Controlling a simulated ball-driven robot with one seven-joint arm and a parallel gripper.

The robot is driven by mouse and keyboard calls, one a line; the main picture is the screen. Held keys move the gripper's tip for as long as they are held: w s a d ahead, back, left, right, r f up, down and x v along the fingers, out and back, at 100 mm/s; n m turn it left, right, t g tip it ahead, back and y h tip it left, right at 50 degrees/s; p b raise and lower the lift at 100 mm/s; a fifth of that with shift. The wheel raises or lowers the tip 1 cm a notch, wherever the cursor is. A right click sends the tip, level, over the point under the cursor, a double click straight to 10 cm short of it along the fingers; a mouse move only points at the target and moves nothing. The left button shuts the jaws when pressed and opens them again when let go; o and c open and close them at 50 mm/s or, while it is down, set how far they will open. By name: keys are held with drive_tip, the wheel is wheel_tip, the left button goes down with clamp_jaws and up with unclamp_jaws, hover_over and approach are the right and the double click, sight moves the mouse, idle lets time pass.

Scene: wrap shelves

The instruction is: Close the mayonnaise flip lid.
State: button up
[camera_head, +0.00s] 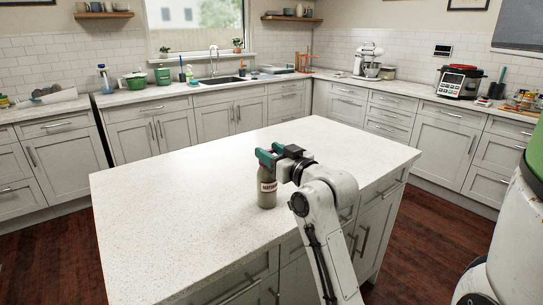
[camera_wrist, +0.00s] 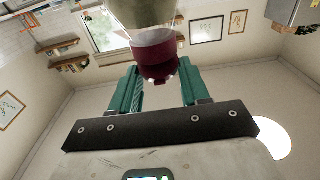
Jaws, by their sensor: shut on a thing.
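The mayonnaise bottle (camera_head: 267,190) stands upright on the white island top in the head view, with a beige body and a label. Its top is hidden behind my gripper (camera_head: 267,156). In the wrist view, which is upside down, the bottle's dark red cap (camera_wrist: 153,47) shows at the top, with a darker rounded part toward my gripper (camera_wrist: 159,68). The green fingers lie on either side of the cap and are shut on it. I cannot tell clearly how far the flip lid is open.
The island top (camera_head: 180,195) is clear around the bottle. Counters along the walls hold a sink (camera_head: 220,80), a stand mixer (camera_head: 368,60) and a cooker (camera_head: 459,82), away from my arm. Dark wooden floor (camera_head: 60,255) surrounds the island.

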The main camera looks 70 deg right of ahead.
drive_tip(key=shift+f+t+b, duration=0.3)
drive_tip(key=shift+f+b, duration=0.1)
drive_tip(key=shift+b, duration=0.45)
drive_tip(key=shift+h, duration=0.3)
drive_tip(key=shift+s+r+b, duration=0.1)
drive_tip(key=shift+r+b, duration=0.05)
drive_tip(key=shift+b, duration=0.2)
drive_tip(key=o, duration=1.1)
drive_tip(key=shift+c, duration=0.2)
drive_tip(key=p+v, duration=0.4)
drive_tip(key=v, duration=0.7)
